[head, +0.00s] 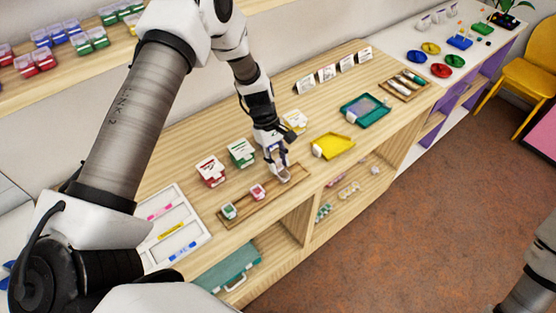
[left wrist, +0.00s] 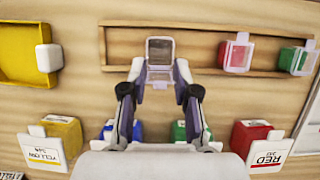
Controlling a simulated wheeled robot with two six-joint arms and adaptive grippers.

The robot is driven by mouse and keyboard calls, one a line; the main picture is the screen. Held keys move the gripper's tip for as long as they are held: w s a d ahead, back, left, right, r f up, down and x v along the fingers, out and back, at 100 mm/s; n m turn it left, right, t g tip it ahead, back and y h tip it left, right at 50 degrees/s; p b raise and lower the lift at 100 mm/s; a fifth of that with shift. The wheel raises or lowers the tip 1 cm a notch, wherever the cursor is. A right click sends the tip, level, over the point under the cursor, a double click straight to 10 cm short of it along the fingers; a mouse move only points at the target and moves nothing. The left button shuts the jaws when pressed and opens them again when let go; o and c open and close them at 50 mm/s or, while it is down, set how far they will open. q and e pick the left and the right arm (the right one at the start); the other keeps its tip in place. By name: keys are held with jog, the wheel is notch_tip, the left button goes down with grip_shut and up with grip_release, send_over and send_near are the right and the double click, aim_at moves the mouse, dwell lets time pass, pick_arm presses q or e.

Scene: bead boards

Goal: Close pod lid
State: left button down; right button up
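A small clear pod (left wrist: 160,52) with a dark inside is at one end of the wooden tray (left wrist: 205,56). A pale clear flap, which looks like its lid (left wrist: 159,77), shows on the side nearer my gripper. My left gripper (left wrist: 160,70) has its fingers apart, one on each side of this flap; contact is not clear. In the head view the left gripper (head: 284,175) is low over the tray's right end (head: 300,168) and hides most of the pod. A red pod (left wrist: 237,52) and a green pod (left wrist: 296,60) stand further along the tray. My right gripper is out of view.
Red (head: 211,170), green (head: 242,152) and yellow (left wrist: 62,134) labelled boxes stand behind the tray; a blue one (left wrist: 122,131) is partly hidden. A yellow tray (head: 334,146) lies to the right and a white sorting tray (head: 190,215) to the left.

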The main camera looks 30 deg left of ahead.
pick_arm(q)
jog(key=y+p, duration=0.2)
jog(key=p, duration=0.1)
jog(key=d+t+y+p, duration=0.1)
jog(key=p, duration=0.1)
jog(key=shift+s+r, duration=0.25)
jog(key=shift+f+t+y, duration=0.25)
jog(key=shift+t+y, duration=0.05)
jog(key=y+b, duration=0.1)
jog(key=b, duration=0.4)
jog(key=f+t+y+b, duration=0.1)
jog(key=b, duration=0.5)
jog(key=shift+s+d+y, duration=0.1)
jog(key=shift+d+y, duration=0.3)
jog(key=shift+r+b, duration=0.25)
jog(key=shift+b, duration=0.15)
jog(key=shift+r, duration=0.1)
jog(key=c, duration=0.8)
grip_release()
